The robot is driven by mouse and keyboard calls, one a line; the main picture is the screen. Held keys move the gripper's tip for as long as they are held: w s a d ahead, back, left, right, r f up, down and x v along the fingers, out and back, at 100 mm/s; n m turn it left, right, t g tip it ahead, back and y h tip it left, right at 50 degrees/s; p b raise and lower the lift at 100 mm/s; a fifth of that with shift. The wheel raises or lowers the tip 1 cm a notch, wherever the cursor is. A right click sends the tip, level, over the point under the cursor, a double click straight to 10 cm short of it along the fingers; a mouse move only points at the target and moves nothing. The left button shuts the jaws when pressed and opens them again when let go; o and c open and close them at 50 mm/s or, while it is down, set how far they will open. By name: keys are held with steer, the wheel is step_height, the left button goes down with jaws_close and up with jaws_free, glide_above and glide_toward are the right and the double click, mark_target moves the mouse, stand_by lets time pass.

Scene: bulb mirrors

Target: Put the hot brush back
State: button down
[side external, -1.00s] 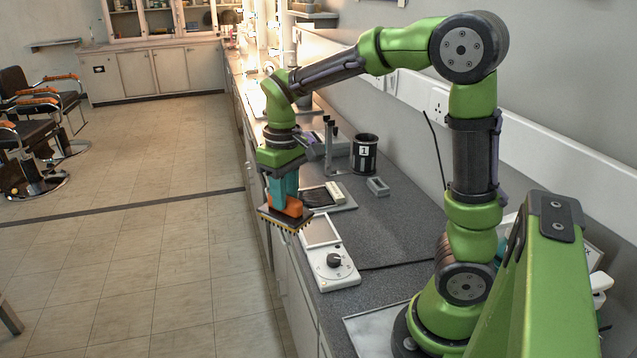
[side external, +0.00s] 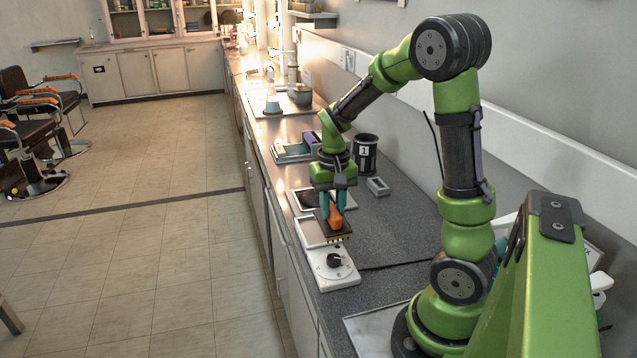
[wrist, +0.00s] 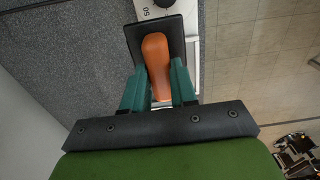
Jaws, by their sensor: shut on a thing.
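The hot brush is a dark rectangular plate with yellow-tipped bristles below and an orange handle (side external: 335,217) on top. My gripper (side external: 335,202) is shut on the orange handle, one teal finger on each side. In the wrist view the handle (wrist: 156,60) lies between the teal fingers (wrist: 158,92), with the dark plate (wrist: 178,42) around its far end. The brush is over the white device with a black knob (side external: 334,260) and a pale square plate (side external: 312,232). I cannot tell whether the bristles touch it.
Behind stand a black canister marked 1 (side external: 365,154), a small grey tray (side external: 377,187) and a dark pad on a board (side external: 308,201). A white cup (side external: 272,104) and a pot (side external: 301,94) are farther back. The counter right of the device is clear.

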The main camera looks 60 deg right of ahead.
steer(key=shift+w+d+f, duration=0.5)
steer(key=shift+w+f, duration=0.2)
steer(key=shift+w, duration=0.25)
steer(key=shift+w+d+f, duration=0.5)
steer(key=shift+w+f, duration=0.15)
steer(key=shift+w, duration=0.3)
steer(key=shift+w+d+f, duration=0.5)
steer(key=shift+w+f, duration=0.2)
steer(key=shift+w, duration=0.25)
steer(key=shift+f, duration=0.15)
steer(key=c, duration=0.9)
jaws_free()
